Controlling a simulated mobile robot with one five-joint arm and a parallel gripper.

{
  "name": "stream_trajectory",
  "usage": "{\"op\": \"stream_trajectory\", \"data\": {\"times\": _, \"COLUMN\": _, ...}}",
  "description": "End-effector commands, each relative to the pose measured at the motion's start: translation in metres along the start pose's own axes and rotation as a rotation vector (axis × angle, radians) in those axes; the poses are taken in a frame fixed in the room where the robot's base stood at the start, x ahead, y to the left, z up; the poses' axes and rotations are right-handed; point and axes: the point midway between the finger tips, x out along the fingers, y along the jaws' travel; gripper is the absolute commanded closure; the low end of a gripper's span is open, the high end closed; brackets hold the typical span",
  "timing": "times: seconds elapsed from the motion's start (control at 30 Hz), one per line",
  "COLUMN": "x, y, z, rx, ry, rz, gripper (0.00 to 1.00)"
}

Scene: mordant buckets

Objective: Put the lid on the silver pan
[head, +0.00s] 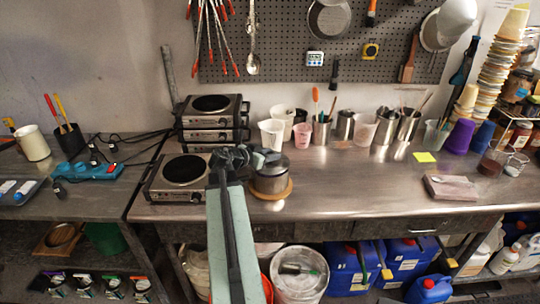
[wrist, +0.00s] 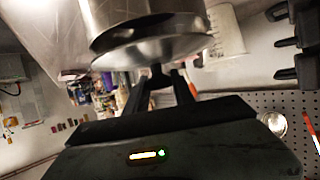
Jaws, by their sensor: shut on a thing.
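The silver pan (head: 270,182) stands on a round wooden board on the steel counter, right of the front hot plate. My gripper (head: 258,156) is over the pan and partly covers its top. In the wrist view, which is upside down, my gripper (wrist: 160,78) is shut on the knob of the shiny lid (wrist: 155,52). The lid lies across the mouth of the pan (wrist: 145,14), close to its rim and looking slightly tilted. I cannot tell whether lid and rim touch all around. The lid is mostly hidden by my gripper in the head view.
The front hot plate (head: 184,172) is just left of the pan, with stacked hot plates (head: 211,118) behind it. White cups (head: 271,133) and steel beakers stand along the wall. The counter (head: 350,185) right of the pan is clear up to a small block (head: 452,188).

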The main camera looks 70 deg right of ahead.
Motion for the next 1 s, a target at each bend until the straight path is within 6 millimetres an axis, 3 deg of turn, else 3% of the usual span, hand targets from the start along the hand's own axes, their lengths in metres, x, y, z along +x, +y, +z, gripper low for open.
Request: {"op": "stream_trajectory", "data": {"times": 1.0, "x": 0.0022, "y": -0.0010, "z": 0.0078, "rx": -0.001, "ry": 0.000, "rz": -0.002, "gripper": 1.00}}
